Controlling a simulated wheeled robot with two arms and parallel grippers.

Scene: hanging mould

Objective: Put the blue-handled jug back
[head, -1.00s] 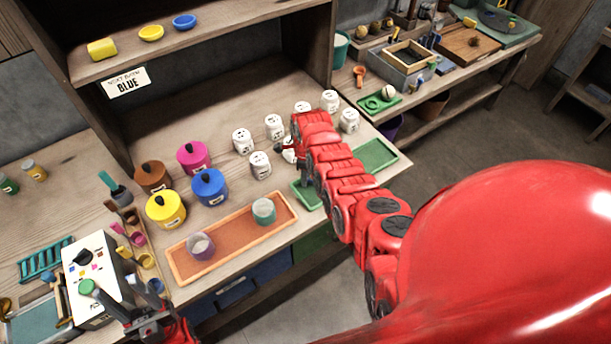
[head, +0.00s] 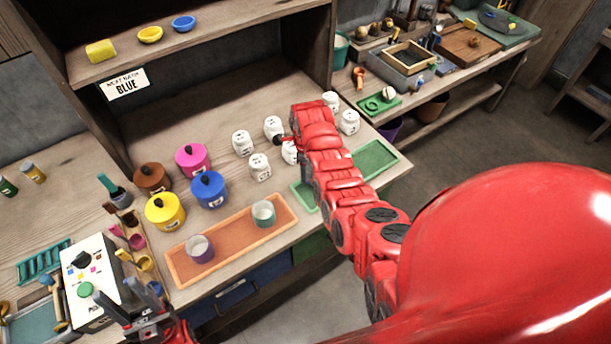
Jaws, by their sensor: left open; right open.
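I cannot make out a jug with a blue handle. Several small white jugs or jars with dark marks stand on the bench, including one at the left (head: 242,143), one in front (head: 260,166) and one at the right (head: 349,122); no handle colour can be told. My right gripper (head: 284,139) is open among them, close to a white jar (head: 289,153) that my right arm partly covers. I cannot tell whether they touch. My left gripper (head: 132,296) is open and empty at the lower left, beside a white box with a green button (head: 95,275).
Brown, pink, yellow and blue lidded pots (head: 209,189) stand left of the jars. An orange tray (head: 183,268) holds two cups. Green trays (head: 376,158) lie at the bench's right end. A sign reading BLUE (head: 125,84) hangs from the upper shelf.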

